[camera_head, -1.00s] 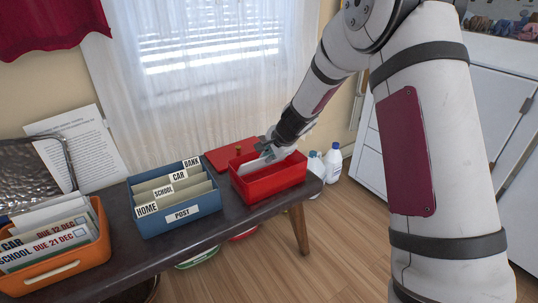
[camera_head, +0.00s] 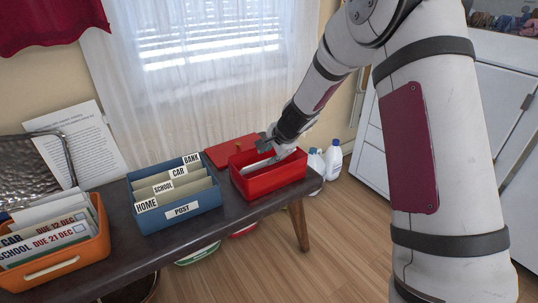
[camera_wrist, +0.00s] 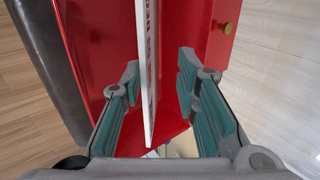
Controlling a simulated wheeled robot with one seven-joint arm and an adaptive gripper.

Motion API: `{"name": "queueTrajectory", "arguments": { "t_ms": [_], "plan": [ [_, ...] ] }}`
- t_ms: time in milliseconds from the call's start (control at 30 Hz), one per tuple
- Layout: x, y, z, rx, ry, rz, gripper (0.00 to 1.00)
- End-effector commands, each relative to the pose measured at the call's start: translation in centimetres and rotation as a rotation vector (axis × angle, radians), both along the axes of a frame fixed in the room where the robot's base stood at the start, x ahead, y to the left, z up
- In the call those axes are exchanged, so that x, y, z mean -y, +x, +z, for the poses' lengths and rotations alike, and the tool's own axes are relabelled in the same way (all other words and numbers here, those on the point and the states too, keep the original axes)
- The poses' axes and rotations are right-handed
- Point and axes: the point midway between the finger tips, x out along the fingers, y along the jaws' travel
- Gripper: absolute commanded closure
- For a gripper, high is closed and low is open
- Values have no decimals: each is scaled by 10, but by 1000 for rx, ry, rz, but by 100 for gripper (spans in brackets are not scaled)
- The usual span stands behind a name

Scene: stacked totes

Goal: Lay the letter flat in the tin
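The red tin (camera_head: 275,182) stands open at the right end of the dark bench. The white letter (camera_head: 258,164) is inside it, partly hidden by the tin's walls and my gripper. In the wrist view the letter (camera_wrist: 146,70) appears nearly edge-on, with part of a red "DEC" showing. My gripper (camera_head: 270,146) reaches down into the tin. In the wrist view my gripper (camera_wrist: 158,78) has its teal fingers spread, one on each side of the letter, with gaps visible. How the letter's lower edge rests is hidden.
A red lid (camera_head: 229,152) with a brass knob lies behind the tin. The blue POST box (camera_head: 182,216) with labelled dividers stands left of it. An orange tray (camera_head: 62,266) of letters is at far left. White bottles (camera_head: 333,160) stand beyond the bench's right end.

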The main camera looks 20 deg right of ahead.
Motion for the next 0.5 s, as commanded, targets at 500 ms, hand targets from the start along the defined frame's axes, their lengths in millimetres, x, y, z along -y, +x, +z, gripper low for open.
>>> {"name": "queueTrajectory", "arguments": {
  "t_ms": [500],
  "plan": [
    [15, -51, 78, 3, 0, 0, 72]
  ]
}}
